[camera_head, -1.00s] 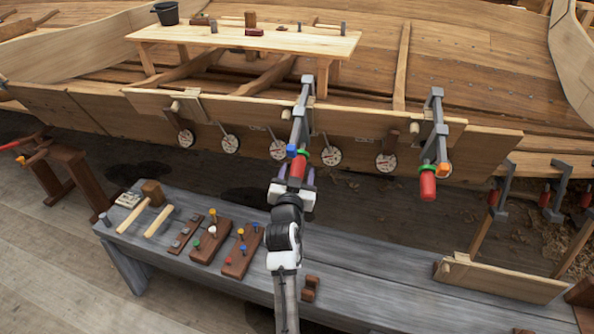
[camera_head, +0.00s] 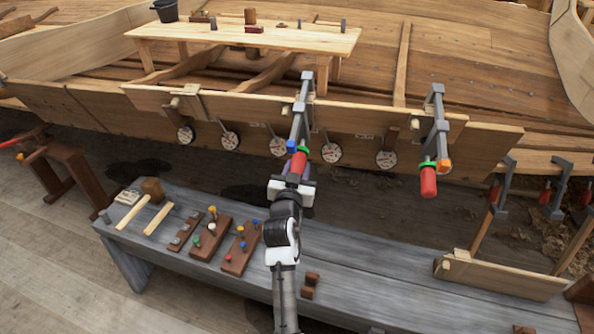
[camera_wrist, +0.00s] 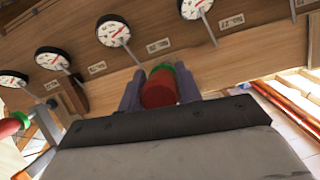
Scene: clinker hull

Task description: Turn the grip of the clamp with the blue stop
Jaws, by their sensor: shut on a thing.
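The clamp with the blue stop (camera_head: 291,145) hangs on the hull plank at the middle of the head view, its grey bar (camera_head: 302,112) running up over the plank edge. Its red grip (camera_head: 298,163) has a green collar and points down toward me. My gripper (camera_head: 294,182) is shut on this grip from below. In the wrist view the red grip (camera_wrist: 159,90) sits between my two fingers (camera_wrist: 160,92), with the green collar beyond it. The blue stop is not visible in the wrist view.
A second clamp (camera_head: 437,130) with an orange stop and red grip hangs to the right. Several round dials (camera_head: 331,152) line the plank. Below is a grey bench (camera_head: 350,262) with a mallet and pegged wooden blocks (camera_head: 240,250). More clamps (camera_head: 503,188) stand at far right.

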